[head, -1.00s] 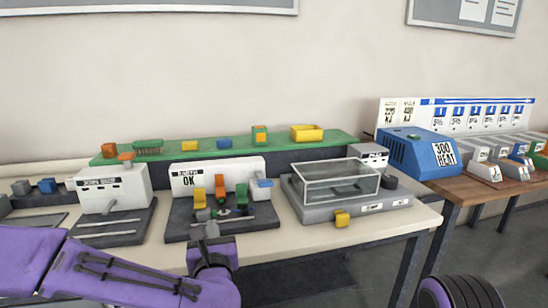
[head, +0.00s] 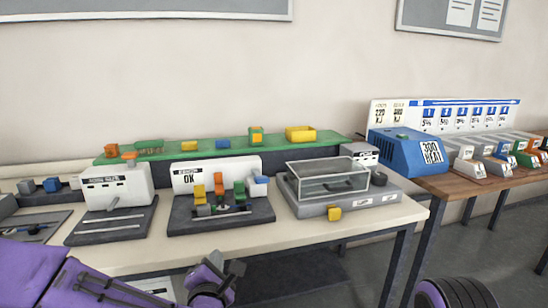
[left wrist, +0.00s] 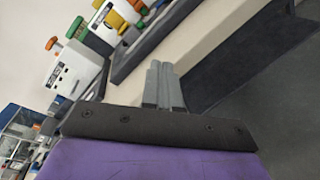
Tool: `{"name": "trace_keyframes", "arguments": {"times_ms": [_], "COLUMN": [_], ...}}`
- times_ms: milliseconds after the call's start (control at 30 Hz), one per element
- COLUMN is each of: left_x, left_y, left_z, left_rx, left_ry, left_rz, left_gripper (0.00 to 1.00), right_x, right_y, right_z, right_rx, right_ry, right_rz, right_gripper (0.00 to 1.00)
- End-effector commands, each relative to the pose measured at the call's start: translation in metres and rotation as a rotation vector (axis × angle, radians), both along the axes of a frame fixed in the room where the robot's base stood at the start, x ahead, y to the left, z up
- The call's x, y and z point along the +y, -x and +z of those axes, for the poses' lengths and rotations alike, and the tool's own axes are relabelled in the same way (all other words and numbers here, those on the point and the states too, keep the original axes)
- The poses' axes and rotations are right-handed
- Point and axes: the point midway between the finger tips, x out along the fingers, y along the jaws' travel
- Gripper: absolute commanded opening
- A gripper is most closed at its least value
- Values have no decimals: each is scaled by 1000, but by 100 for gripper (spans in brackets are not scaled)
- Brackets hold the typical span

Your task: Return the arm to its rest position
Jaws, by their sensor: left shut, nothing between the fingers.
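My left arm is purple and comes in from the lower left of the head view. Its gripper (head: 232,272) is below and in front of the table's front edge, apart from the bench devices. In the left wrist view the grey fingers (left wrist: 164,86) lie together with nothing between them. The white table (head: 300,229) carries a device with an "OK" panel (head: 184,178) and coloured clamps on a dark base (head: 190,227). My right gripper is not in view; a dark round part of my own body shows at the lower right.
A white press (head: 117,186) stands left of the clamp device. A blue machine (head: 405,153) sits at the right table.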

Motion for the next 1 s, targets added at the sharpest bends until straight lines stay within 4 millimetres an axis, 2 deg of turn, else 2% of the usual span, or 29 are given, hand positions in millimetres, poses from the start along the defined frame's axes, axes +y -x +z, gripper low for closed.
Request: {"name": "trace_keyframes", "arguments": {"times_ms": [133,233,267,300,367,433,500,600,700,800,1000], "left_x": [11,29,37,50,70,97,123,153,168,168,168], "left_y": [30,71,88,114,155,206,254,307,339,350,350], "left_z": [-74,-138,-157,-181,-212,-238,-252,-259,-261,-265,-265], "left_rx": [227,427,491,576,701,836,956,1091,1163,1181,1181], "left_ry": [-450,-786,-885,-1009,-1169,-1311,-1391,-1438,-1460,-1453,-1453], "left_rz": [-151,-319,-382,-469,-607,-764,-884,-980,-1036,-1062,-1062], "left_gripper": [0,0,0,0,0,0,0,0,0,0,0], "right_x": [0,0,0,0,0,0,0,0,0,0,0], "right_y": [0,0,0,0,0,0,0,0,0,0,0], "right_z": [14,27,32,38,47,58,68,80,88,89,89], "right_rx": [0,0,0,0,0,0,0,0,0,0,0], "right_ry": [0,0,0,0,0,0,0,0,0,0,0], "right_rz": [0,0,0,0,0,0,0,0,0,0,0], "right_gripper": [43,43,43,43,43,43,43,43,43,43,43]}}
